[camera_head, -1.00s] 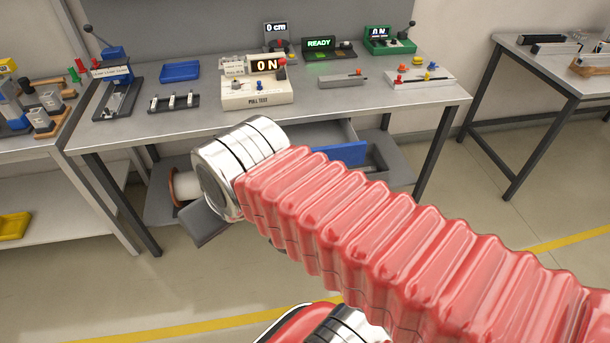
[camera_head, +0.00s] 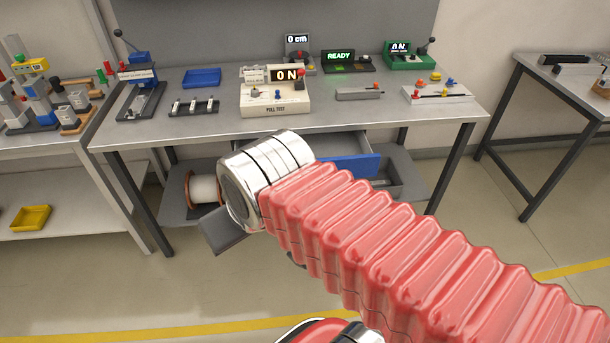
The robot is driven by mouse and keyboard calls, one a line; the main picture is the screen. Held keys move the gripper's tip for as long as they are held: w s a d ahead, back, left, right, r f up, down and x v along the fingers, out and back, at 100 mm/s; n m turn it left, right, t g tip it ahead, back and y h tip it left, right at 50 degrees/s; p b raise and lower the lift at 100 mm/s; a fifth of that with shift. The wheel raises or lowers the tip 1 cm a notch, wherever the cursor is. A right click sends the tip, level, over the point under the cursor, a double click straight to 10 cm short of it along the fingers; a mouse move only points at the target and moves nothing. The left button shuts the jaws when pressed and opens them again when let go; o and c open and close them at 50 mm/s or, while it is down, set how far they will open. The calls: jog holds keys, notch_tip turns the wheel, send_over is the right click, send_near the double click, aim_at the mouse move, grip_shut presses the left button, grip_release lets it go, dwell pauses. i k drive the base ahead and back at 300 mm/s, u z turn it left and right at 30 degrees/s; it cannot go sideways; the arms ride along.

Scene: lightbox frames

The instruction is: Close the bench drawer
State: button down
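The bench (camera_head: 420,118) stands ahead of me. Under its top, a grey drawer (camera_head: 340,142) shows standing open, pulled out toward me. A blue panel (camera_head: 352,168) shows just below it; I cannot tell if it is the drawer's front. My red-sleeved arm with its silver wrist covers the drawer's left and near parts. Contact with the drawer cannot be seen.
A lower shelf (camera_head: 178,203) under the bench holds a spool (camera_head: 204,188) and a grey tray (camera_head: 390,188). A pull tester (camera_head: 275,98) and other devices stand on the bench top. Side benches stand left and right. The floor (camera_head: 90,290) at the left front is clear.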

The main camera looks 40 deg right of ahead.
aim_at(351, 150)
jog(key=z, duration=1.05)
jog(key=i, duration=1)
jog(key=z, duration=1.1)
jog(key=k, duration=0.2)
jog(key=z, duration=0.1)
